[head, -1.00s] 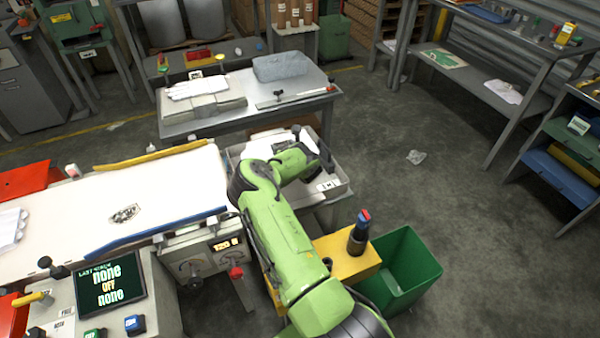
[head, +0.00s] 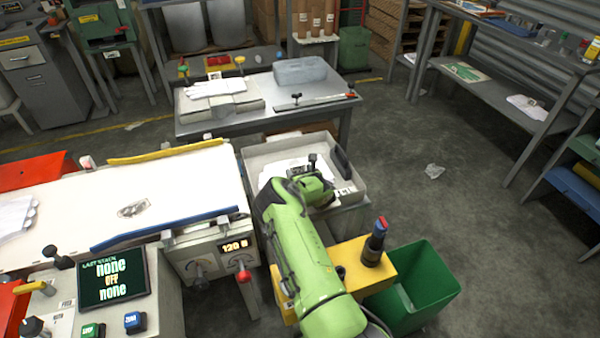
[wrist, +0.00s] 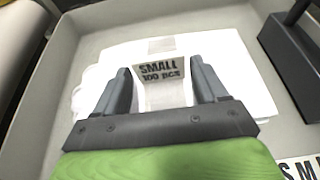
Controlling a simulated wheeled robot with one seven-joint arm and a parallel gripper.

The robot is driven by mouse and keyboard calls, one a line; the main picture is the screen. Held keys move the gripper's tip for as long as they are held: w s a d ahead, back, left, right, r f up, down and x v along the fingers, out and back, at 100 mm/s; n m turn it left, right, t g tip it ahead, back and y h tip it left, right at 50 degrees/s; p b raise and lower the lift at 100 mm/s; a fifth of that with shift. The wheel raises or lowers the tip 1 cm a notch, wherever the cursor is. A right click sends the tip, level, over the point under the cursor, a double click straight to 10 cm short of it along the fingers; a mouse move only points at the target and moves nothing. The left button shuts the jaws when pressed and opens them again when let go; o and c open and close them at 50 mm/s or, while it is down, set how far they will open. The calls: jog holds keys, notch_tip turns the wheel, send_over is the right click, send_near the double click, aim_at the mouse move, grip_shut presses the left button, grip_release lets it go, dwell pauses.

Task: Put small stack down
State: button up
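The small stack (wrist: 228,62) is a white pile with a paper band and a tag reading "SMALL 100 pcs". It lies in a grey tray (wrist: 90,32), and part of it shows in the head view (head: 268,172). My gripper (wrist: 161,66) is over the stack, with its two fingers apart on either side of the tag. Thin gaps show between the fingers and the band, so it looks open. The fingertips' depth against the stack is hard to judge. In the head view my arm hides part of the stack.
A dark block (head: 342,162) stands at the tray's right side. The white-topped table (head: 70,210) is left of the tray, and a bench with a grey-blue block (head: 300,71) is behind. A yellow box (head: 350,258) and green bin (head: 425,285) are in front.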

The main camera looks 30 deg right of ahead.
jog(key=shift+o, duration=0.8)
jog(key=shift+r, duration=0.1)
